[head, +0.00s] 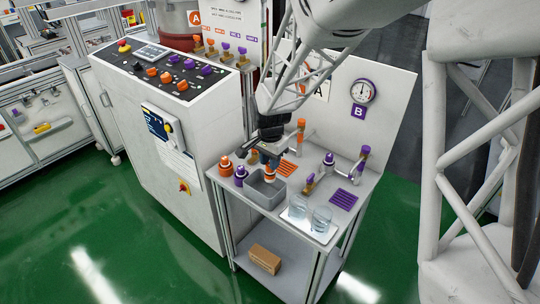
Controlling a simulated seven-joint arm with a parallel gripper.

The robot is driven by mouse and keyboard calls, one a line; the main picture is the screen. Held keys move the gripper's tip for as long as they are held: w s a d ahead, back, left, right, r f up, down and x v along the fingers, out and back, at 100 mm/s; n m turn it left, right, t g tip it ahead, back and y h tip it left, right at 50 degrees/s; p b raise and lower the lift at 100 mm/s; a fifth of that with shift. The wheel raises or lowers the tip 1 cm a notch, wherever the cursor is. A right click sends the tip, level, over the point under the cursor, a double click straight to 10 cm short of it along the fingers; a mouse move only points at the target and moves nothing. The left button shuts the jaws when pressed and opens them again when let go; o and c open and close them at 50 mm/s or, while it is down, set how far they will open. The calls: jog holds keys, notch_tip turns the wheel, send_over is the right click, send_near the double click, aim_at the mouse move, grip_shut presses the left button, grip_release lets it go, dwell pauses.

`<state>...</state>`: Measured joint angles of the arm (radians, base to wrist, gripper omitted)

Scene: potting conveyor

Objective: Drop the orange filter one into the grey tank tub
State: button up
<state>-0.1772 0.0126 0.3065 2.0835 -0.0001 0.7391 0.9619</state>
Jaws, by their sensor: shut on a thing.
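My gripper (267,157) is above the grey tank tub (266,198) on the bench, pointing down. It is shut on a small filter with orange on it (269,175), which hangs over or just inside the tub's opening. The jaws hide much of it, and I cannot tell whether it touches the tub. Another orange-topped filter (225,166) stands upright at the tub's left. A purple-topped one (240,174) stands beside it, close to the tub's left wall.
Two clear beakers (320,219) stand on a white tray at the bench's front right. Orange and purple slotted mats (343,199) and taps with purple handles (329,159) are to the right. A control cabinet (166,130) stands close at left.

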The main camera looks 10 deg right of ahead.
jog(key=shift+f, duration=1.6)
jog(key=o, duration=1)
jog(key=shift+r, duration=3.9)
jog(key=shift+s+r, duration=0.1)
